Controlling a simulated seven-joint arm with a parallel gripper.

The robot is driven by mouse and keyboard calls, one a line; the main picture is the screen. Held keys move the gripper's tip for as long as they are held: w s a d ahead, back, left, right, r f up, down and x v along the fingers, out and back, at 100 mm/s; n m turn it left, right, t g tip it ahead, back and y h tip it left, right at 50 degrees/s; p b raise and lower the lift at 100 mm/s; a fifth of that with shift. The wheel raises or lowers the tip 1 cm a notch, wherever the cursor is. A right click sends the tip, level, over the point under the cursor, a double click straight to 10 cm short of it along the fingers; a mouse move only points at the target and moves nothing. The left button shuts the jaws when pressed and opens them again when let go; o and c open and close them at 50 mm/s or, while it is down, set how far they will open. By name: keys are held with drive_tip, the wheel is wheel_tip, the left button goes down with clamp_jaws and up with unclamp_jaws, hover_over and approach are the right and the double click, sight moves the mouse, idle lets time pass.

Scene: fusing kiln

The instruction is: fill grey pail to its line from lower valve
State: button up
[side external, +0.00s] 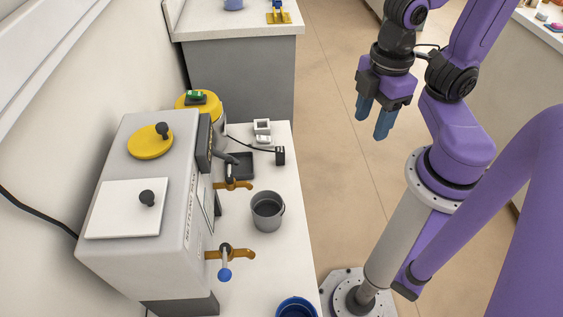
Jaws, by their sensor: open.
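The grey pail (267,213) stands upright on the white counter, between the two taps in the picture and a little right of them. Its inside looks dark; I cannot make out a line or any contents. A brass tap (240,185) sticks out of the white tank (150,235) behind the pail. A second brass tap (240,254) with a blue knob (225,275) sits lower in the picture. Neither spout is visibly over the pail, and I see no flow. My gripper (373,125) is open and empty, held high over the floor, right of the counter and well away from the pail.
A blue pail (296,304) is partly cut off at the bottom edge. A black tray (240,165), small white items (262,132) and a black cable lie toward the counter's back. A yellow-topped container (198,101) stands behind the tank. Counter right of the grey pail is clear.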

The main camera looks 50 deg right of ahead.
idle(0.3)
drive_tip(key=shift+w+a, duration=0.1)
drive_tip(key=shift+c, duration=1.2)
drive_tip(key=n+g, duration=0.4)
drive_tip(key=n, duration=0.5)
hover_over(229, 168)
drive_tip(key=w+d, duration=0.1)
drive_tip(key=d, duration=0.3)
wheel_tip(229, 168, down, 2)
drive_tip(key=f, duration=0.1)
drive_tip(key=w+d+f+n+y, duration=0.2)
drive_tip(key=w+f+n, duration=0.15)
drive_tip(key=w, duration=0.45)
drive_tip(key=shift+m, duration=0.45)
drive_tip(key=x, duration=1.7)
drive_tip(key=shift+s, duration=0.4)
